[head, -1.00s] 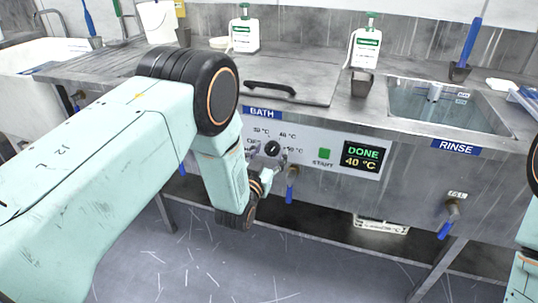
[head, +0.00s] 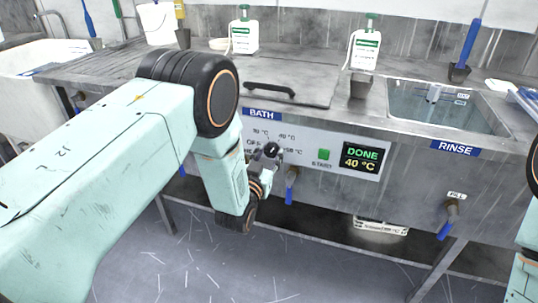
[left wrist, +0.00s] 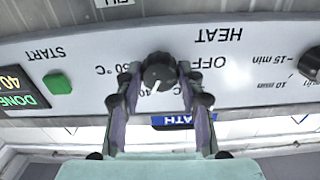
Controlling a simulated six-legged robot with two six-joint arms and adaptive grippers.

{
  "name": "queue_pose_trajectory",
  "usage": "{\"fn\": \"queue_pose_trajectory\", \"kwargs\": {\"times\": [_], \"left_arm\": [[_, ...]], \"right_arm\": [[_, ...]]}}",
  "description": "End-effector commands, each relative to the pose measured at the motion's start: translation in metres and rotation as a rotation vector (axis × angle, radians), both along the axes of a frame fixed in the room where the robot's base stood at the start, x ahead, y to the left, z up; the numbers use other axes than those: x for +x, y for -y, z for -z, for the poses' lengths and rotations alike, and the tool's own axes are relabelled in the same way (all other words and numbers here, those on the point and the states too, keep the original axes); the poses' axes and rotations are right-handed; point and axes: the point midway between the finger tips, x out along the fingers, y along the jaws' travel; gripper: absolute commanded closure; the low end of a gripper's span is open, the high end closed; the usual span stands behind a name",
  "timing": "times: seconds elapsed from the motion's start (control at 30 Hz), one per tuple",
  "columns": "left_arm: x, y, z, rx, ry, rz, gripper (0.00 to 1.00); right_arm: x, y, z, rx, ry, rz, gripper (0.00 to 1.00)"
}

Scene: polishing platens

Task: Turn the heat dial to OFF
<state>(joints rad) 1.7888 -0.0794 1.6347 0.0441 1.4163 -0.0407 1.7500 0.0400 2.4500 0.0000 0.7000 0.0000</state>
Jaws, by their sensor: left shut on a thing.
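The heat dial (left wrist: 159,74) is a round black knob with a white pointer mark on a pale panel, shown upside down in the left wrist view. Its mark points down and slightly left there, towards the partly hidden 40 °C label, away from OFF (left wrist: 208,64). My left gripper (left wrist: 157,76) is shut on the dial, one finger on each side. In the head view the dial (head: 272,149) shows small at the tip of my left gripper (head: 268,153), and some labels around it are covered. My right gripper is not in view.
A green START button (head: 324,155) and a display (head: 361,158) reading DONE 40 °C are right of the dial. A blue-handled valve (head: 291,180) hangs just below. Another knob (left wrist: 311,63) with minute labels is in the left wrist view. The bath lid (head: 300,82) is above.

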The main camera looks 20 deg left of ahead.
Motion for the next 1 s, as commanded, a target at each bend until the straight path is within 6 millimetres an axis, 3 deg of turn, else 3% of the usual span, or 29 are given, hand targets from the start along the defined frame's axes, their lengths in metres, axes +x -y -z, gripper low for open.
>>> {"fn": "queue_pose_trajectory", "kwargs": {"times": [0.27,1.0], "left_arm": [[0.0,0.0,-0.001,-0.151,-0.004,0.0,0.93],[0.001,0.001,-0.003,-0.845,-0.027,0.003,0.93]], "right_arm": [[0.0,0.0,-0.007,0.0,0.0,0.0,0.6],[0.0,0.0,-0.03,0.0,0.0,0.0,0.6]]}}
